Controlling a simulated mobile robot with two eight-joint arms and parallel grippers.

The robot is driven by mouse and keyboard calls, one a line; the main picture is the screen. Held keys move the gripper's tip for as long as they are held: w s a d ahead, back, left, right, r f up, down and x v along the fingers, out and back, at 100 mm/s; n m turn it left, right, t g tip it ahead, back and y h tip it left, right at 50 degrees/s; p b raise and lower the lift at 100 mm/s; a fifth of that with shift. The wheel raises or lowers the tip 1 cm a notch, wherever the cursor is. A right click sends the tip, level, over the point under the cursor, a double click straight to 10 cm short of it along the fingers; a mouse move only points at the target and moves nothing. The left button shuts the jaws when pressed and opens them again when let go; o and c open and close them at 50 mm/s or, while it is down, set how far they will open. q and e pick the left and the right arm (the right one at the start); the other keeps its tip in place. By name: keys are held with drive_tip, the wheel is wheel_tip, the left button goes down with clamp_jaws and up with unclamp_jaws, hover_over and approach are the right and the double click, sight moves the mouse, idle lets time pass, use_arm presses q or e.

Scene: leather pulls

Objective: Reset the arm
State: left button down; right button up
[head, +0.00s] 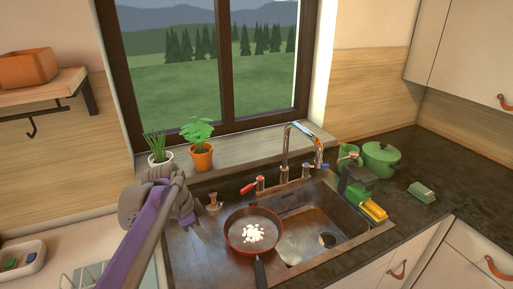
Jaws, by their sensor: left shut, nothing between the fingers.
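My left arm comes in from the lower left, and its purple link leads up to the left gripper (198,222). The gripper is shut and empty, over the left part of the sink unit, just left of the red frying pan. My right gripper is not in view.
The frying pan (237,236), with white bits in it, stands at the left of the sink (360,224). A chrome faucet (284,160) rises behind. Two potted plants, one in a terracotta pot (202,160), stand on the sill. A green pot (381,160) stands on the dark counter (440,178).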

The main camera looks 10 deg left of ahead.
use_arm(q)
drive_tip(key=s+d+f+n+t+y, duration=0.1)
drive_tip(key=s+d+f+n, duration=0.2)
drive_tip(key=s, duration=0.9)
drive_tip(key=n, duration=0.3)
drive_tip(key=shift+t+y, duration=0.3)
drive_tip(key=shift+y, duration=0.1)
drive_tip(key=c, duration=1.5)
unclamp_jaws()
drive_tip(key=s+f+n, duration=0.1)
drive_tip(key=s+f, duration=0.1)
drive_tip(key=s, duration=0.1)
drive_tip(key=s+f+n+t, duration=0.1)
drive_tip(key=s+f+n, duration=0.1)
drive_tip(key=s, duration=0.1)
drive_tip(key=s+f+n+t+y, duration=0.1)
drive_tip(key=s+f+n, duration=0.1)
drive_tip(key=s, duration=0.1)
drive_tip(key=shift+s+d+f, duration=0.15)
drive_tip(key=shift+s+d, duration=0.1)
drive_tip(key=shift+s, duration=0.1)
drive_tip(key=shift+o, duration=1.2)
drive_tip(key=shift+s+f+n, duration=0.1)
drive_tip(key=shift+f+n, duration=0.05)
drive_tip(key=shift+n, duration=0.15)
